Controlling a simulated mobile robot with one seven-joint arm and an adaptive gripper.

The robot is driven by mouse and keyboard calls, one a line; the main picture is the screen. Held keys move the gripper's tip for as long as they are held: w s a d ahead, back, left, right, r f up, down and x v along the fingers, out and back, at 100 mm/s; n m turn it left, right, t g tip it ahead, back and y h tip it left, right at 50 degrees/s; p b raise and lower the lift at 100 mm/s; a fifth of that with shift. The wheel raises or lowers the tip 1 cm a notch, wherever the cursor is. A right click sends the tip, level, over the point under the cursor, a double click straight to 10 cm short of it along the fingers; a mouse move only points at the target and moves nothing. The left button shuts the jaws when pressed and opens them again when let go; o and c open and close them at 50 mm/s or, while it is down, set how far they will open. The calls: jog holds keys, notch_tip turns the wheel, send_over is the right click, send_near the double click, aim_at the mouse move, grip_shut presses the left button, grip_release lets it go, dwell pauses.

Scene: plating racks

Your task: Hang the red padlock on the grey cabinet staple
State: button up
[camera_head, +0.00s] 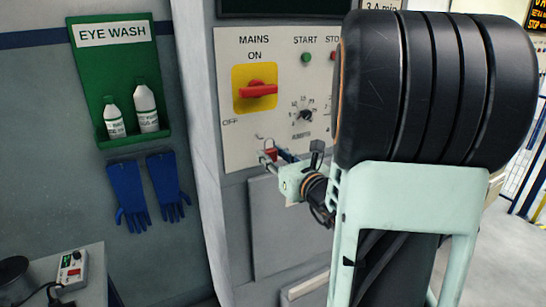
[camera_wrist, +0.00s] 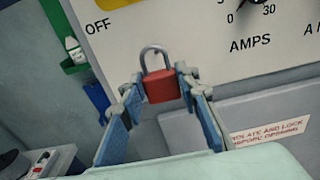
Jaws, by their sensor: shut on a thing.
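The red padlock (camera_wrist: 161,88) is upright between the fingertips of my gripper (camera_wrist: 160,80) in the wrist view, its silver shackle pointing up. My gripper is shut on the red body, with a finger on each side. The shackle overlaps the lower edge of the white control panel. I cannot make out the staple clearly in either view, nor whether the shackle touches anything.
The panel (camera_head: 240,110) carries a red mains switch (camera_head: 257,91) on yellow, with start buttons and an amps dial. Left are a green eye wash station (camera_head: 103,60), blue gloves (camera_head: 128,190) and a table with a small device (camera_head: 72,270). My arm hides much of the right side.

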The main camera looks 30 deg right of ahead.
aim_at(257, 147)
jog(key=shift+w+a+f+p, duration=0.1)
jog(key=shift+w+p, duration=0.1)
jog(key=shift+w, duration=1)
jog(key=shift+w+f+p, duration=0.1)
jog(key=shift+w+p, duration=0.05)
jog(key=shift+w, duration=1)
jog(key=shift+w+f+b, duration=0.2)
jog(key=shift+f+b, duration=0.1)
jog(key=shift+b, duration=0.05)
jog(key=shift+w+f+b, duration=0.35)
jog(key=shift+w+b, duration=0.1)
jog(key=shift+b, duration=0.35)
jog(key=o, duration=1.3)
jog(key=shift+c, duration=0.2)
